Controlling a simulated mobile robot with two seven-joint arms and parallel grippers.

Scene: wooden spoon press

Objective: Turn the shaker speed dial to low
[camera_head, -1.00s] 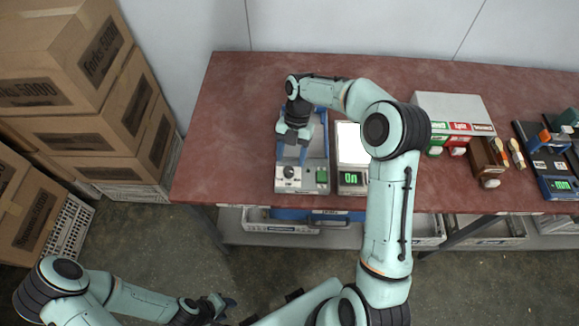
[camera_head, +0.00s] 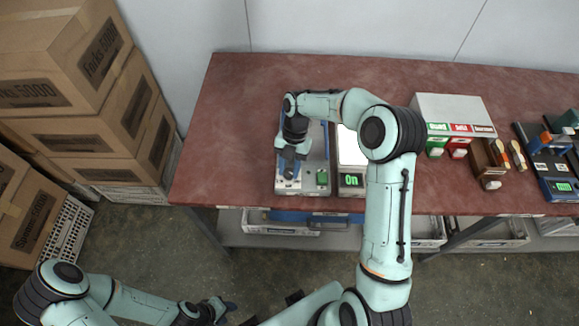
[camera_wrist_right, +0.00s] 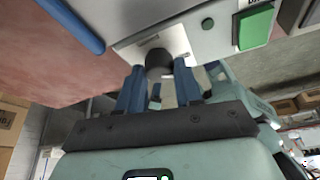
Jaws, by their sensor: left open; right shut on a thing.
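The shaker (camera_head: 314,190) is a grey machine with blue rails near the front edge of the red table. Its speed dial (camera_wrist_right: 160,60) is a dark round knob on a light plate, seen in the right wrist view; my gripper covers it in the head view. My right gripper (camera_head: 289,171) points down at the shaker's front left corner. In the right wrist view its blue fingers (camera_wrist_right: 161,77) are shut on the dial, one on each side. The dial's setting cannot be read. My left gripper (camera_head: 223,305) is open and empty, low in front of the table.
A green button (camera_head: 322,178) sits right of the dial. A scale (camera_head: 351,181) reading "On" stands close to the shaker's right. Beyond are a white box (camera_head: 452,106), a brown holder (camera_head: 482,160) and a blue device (camera_head: 560,190). Cardboard boxes (camera_head: 80,130) stand left. The table's left part is clear.

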